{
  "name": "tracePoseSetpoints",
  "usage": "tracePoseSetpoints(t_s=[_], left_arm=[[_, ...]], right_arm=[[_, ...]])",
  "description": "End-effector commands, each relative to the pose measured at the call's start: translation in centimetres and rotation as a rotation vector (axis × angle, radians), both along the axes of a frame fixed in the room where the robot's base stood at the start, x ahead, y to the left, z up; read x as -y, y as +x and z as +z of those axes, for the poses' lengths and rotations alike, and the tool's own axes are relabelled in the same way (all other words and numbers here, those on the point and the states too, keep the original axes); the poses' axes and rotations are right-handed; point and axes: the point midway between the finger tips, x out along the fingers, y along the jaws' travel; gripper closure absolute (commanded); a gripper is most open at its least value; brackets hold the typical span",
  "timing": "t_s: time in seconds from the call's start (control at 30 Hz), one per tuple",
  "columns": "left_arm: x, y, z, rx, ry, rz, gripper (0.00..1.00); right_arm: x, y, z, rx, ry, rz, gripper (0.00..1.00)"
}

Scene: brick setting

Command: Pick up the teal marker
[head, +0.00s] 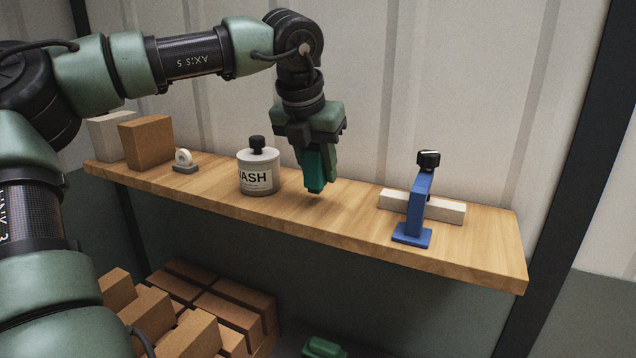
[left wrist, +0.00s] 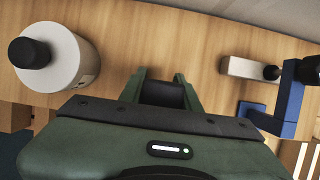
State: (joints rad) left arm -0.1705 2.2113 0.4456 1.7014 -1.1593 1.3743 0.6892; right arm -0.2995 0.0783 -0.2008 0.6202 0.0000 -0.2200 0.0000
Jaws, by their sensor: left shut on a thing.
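My left gripper (head: 316,186) points down over the middle of the wooden shelf in the head view. It is shut on the teal marker (head: 314,166), which shows as a brighter teal strip between the darker green fingers. The marker stands about upright, its lower end close to the shelf board; I cannot tell whether it touches. In the left wrist view the gripper (left wrist: 160,84) shows from above, with only a dark top between the fingers. My right gripper is not in view.
The shelf (head: 330,222) also holds a white labelled bottle (head: 258,172) just left of the gripper, a tape dispenser (head: 184,162), two blocks (head: 146,142), a blue stand (head: 416,208) and a pale bar (head: 447,210). Bricks (head: 229,315) lie below. A green object (head: 323,347) shows at the bottom edge.

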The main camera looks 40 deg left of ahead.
Motion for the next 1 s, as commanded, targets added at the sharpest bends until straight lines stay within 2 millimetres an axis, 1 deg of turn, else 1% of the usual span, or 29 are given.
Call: tracePoseSetpoints(t_s=[0.1, 0.3, 0.4, 0.5, 0.6, 0.7, 0.83, 1.0], left_arm=[[0.0, 0.1, 3.1, 0.007, 0.003, 0.003, 1.0], [0.0, 0.1, 9.1, 0.006, 0.003, 0.004, 1.0], [0.1, 0.1, 11.7, 0.005, 0.002, 0.001, 1.0], [0.0, 0.1, 13.7, 0.003, 0.001, 0.001, 1.0], [0.0, 0.1, 15.2, 0.002, 0.001, 0.001, 1.0], [0.0, 0.1, 16.1, 0.002, 0.001, 0.0, 1.0], [0.0, 0.0, 16.6, 0.001, 0.001, -0.001, 1.0], [0.0, 0.0, 16.7, 0.0, 0.0, -0.001, 1.0]], right_arm=[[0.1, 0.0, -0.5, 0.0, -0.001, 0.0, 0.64], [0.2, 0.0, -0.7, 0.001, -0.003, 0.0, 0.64], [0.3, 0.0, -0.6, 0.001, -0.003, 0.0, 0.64], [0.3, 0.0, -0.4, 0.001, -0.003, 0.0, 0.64], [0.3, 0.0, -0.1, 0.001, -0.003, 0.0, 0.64], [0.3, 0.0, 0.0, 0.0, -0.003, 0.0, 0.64], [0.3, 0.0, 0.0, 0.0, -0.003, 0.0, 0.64], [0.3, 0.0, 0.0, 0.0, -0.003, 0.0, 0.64]])
